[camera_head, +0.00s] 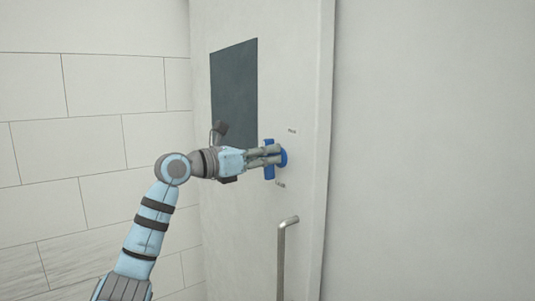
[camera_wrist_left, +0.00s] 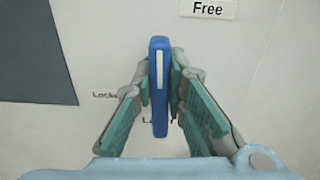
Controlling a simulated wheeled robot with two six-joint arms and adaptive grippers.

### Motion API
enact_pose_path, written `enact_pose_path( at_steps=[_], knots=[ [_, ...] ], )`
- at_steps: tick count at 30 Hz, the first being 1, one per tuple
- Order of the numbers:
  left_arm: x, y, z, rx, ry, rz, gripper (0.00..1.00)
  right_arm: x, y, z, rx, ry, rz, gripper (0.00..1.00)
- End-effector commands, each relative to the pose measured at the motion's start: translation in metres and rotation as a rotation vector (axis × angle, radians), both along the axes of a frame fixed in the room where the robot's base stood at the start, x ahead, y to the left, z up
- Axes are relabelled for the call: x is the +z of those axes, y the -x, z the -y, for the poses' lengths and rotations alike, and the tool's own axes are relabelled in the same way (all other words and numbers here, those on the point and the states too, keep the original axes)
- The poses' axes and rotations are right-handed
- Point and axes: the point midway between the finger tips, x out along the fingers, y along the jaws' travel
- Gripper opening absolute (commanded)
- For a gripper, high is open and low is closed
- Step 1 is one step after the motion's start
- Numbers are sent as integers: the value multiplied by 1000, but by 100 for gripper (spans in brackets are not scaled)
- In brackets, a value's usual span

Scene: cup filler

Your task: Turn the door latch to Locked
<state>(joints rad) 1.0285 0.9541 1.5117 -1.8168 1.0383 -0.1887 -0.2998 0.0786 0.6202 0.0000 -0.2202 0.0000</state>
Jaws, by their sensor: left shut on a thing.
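The blue door latch (camera_head: 269,173) is on the white door (camera_head: 300,90). Its bar stands upright, with a round blue base behind it. In the left wrist view the latch bar (camera_wrist_left: 159,110) is near vertical, with a white line on its upper half. My left gripper (camera_head: 274,155) is shut on the bar, one finger on each side. In the wrist view a "Free" label (camera_wrist_left: 208,9) is above right of the bar. A partly hidden "Locked" label (camera_wrist_left: 104,95) is at its left, and another label by its lower end is mostly covered. My right gripper is out of view.
A metal pull handle (camera_head: 282,255) stands out from the door below the latch. A dark window panel (camera_head: 234,90) is at the door's left. A block wall (camera_head: 80,130) is at the left, and a plain wall (camera_head: 430,150) at the right.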

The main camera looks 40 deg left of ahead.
Motion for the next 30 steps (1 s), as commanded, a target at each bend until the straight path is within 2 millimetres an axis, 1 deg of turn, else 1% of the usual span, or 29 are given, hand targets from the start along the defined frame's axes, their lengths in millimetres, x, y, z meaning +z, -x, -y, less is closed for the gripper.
enact_pose_path(
  at_steps=[8,30],
  knots=[
    [2,-1,-3,1,159,-49,0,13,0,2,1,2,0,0],
    [-2,-3,-11,1,824,-249,0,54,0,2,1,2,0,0]
  ],
)
